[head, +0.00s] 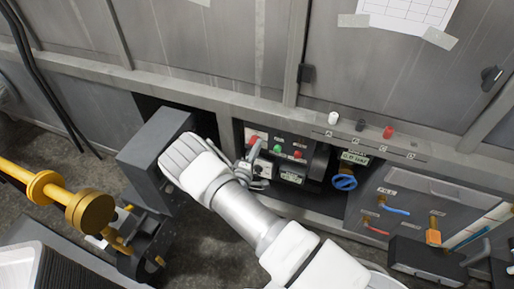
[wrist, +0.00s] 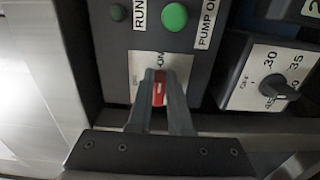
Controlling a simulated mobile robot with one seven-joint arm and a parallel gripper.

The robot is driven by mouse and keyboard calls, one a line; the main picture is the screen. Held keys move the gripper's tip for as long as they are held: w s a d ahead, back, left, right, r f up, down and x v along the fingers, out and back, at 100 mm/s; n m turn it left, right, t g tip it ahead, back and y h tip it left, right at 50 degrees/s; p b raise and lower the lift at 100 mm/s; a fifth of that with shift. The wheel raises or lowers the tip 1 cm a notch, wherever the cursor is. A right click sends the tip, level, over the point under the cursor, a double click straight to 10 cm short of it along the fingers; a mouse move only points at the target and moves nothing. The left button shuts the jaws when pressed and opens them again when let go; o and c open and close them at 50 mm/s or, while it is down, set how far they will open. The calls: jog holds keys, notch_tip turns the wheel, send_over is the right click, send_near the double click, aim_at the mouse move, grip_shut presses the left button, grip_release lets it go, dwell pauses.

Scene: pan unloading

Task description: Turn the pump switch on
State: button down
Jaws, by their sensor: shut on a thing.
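The red switch handle (wrist: 158,90) sits on a white plate (wrist: 178,64) with a partly hidden label ending in "ON". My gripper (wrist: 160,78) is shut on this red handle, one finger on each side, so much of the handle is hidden. In the head view my gripper (head: 253,160) reaches the left part of the dark control panel, and the switch itself cannot be made out there. A green button (wrist: 174,17) beside a "PUMP ON" label lies above the switch in the wrist view; a green button (head: 277,149) also shows in the head view.
A black knob (wrist: 280,89) on a numbered dial stands right of the switch. A blue valve wheel (head: 344,182) is right of the panel in the head view. A grey box (head: 150,145) stands close left of my arm, near yellow pipework (head: 88,211).

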jog(key=c, duration=0.8)
grip_release()
jog(key=shift+c, duration=0.2)
jog(key=shift+s, duration=0.1)
jog(key=p+v, duration=0.3)
jog(key=v, duration=1.4)
jog(key=shift+s, duration=0.15)
jog(key=shift+a, duration=0.1)
